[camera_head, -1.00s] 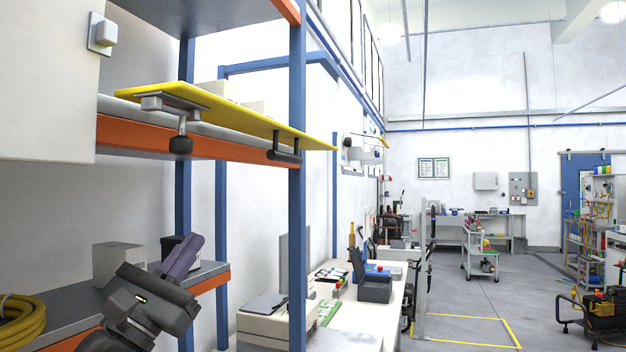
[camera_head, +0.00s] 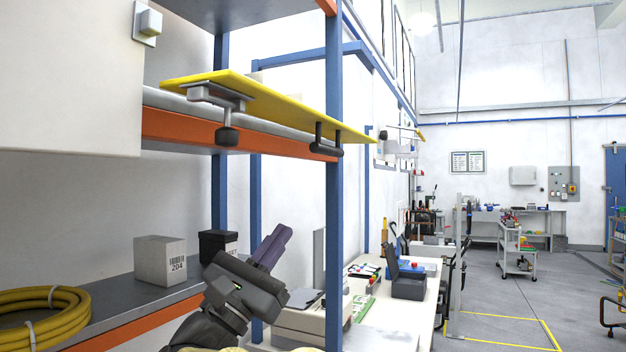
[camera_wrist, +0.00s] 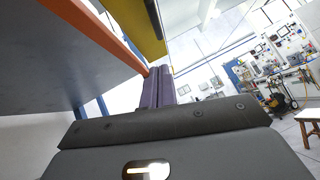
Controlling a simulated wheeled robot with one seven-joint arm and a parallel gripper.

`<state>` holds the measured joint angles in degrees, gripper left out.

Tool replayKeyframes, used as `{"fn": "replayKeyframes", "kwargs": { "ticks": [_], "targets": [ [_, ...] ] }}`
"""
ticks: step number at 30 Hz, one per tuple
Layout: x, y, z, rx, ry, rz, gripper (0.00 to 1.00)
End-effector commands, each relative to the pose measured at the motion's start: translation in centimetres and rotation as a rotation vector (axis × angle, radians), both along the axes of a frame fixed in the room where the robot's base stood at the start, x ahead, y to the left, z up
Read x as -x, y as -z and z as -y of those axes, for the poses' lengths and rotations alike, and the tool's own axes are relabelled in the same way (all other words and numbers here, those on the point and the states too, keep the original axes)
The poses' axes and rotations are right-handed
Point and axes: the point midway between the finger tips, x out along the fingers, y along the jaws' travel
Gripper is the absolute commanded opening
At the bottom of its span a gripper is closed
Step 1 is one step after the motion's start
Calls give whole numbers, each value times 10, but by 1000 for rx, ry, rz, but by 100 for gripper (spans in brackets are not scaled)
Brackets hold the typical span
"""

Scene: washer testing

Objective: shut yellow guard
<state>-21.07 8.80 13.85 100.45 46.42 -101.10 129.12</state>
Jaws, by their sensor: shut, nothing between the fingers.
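The yellow guard (camera_head: 270,107) is a thin flat panel that sticks out, nearly level, from the front of the upper shelf. A black handle (camera_head: 327,150) hangs under its right end, and a dark knob (camera_head: 227,136) on a bracket hangs near its left end. In the wrist view part of the yellow guard (camera_wrist: 146,28) shows at the top, beyond the fingertips. My gripper (camera_head: 283,233) is below the guard and apart from it, pointing up and to the right. Its purple fingers (camera_wrist: 158,88) are together with nothing between them.
An orange-edged shelf with a box marked 204 (camera_head: 160,260), a black box (camera_head: 217,243) and a coiled yellow hose (camera_head: 42,318) lies lower left. A blue upright post (camera_head: 334,200) stands right of my gripper. A white workbench (camera_head: 385,338) and open floor lie farther right.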

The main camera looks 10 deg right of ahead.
Motion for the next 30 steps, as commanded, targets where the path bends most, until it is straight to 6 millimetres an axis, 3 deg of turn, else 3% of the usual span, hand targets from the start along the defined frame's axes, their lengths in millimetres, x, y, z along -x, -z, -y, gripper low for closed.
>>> {"fn": "replayKeyframes", "kwargs": {
  "ticks": [8,21,30],
  "targets": [
    [-11,-19,15,-1,4,2,0],
    [-45,-73,61,-1,5,1,0],
    [-38,-106,68,1,2,1,0]
  ]
}}
